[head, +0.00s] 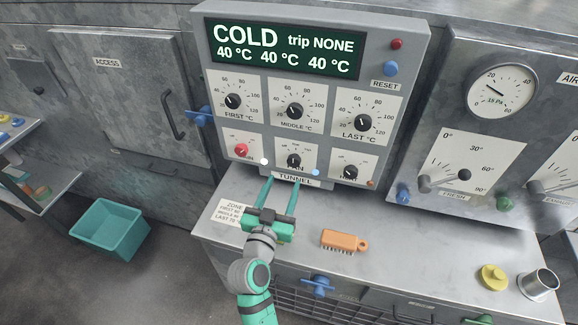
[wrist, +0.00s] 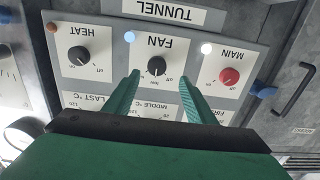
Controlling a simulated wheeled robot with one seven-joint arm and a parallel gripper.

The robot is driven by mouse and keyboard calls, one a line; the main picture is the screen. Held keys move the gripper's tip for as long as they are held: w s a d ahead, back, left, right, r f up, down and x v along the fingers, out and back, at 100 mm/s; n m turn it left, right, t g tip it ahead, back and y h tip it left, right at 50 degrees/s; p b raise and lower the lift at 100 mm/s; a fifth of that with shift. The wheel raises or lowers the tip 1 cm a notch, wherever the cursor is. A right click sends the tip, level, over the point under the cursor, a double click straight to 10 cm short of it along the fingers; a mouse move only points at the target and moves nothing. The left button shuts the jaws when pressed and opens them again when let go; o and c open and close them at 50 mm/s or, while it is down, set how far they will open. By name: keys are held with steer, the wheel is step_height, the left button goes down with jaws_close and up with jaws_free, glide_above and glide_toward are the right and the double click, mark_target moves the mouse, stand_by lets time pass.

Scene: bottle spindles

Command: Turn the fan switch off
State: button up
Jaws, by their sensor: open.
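The fan switch (head: 294,160) is a black rotary knob on a white plate, in the bottom middle of the grey control panel (head: 415,60). In the wrist view, which is upside down, the fan knob (wrist: 156,66) shows a pale mark pointing roughly to the middle label, away from "off". My gripper (head: 284,181) is open and empty, its green fingers pointing at the panel just below the knob. In the wrist view the fingertips (wrist: 161,78) lie on either side of the knob; I cannot tell whether they reach it.
The red main knob (head: 241,150) and black heat knob (head: 350,172) flank the fan switch. A blue lamp (head: 316,172) and white lamp (head: 265,161) sit close by. An orange brush (head: 344,241) lies on the counter. A teal bin (head: 110,230) stands on the floor.

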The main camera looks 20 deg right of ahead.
mark_target(293, 164)
steer(key=x, duration=0.7)
steer(key=shift+s+d, duration=0.2)
steer(key=shift+d, duration=0.25)
steer(key=shift+w+d, duration=0.3)
steer(key=shift+w, duration=0.35)
steer(key=c, duration=1)
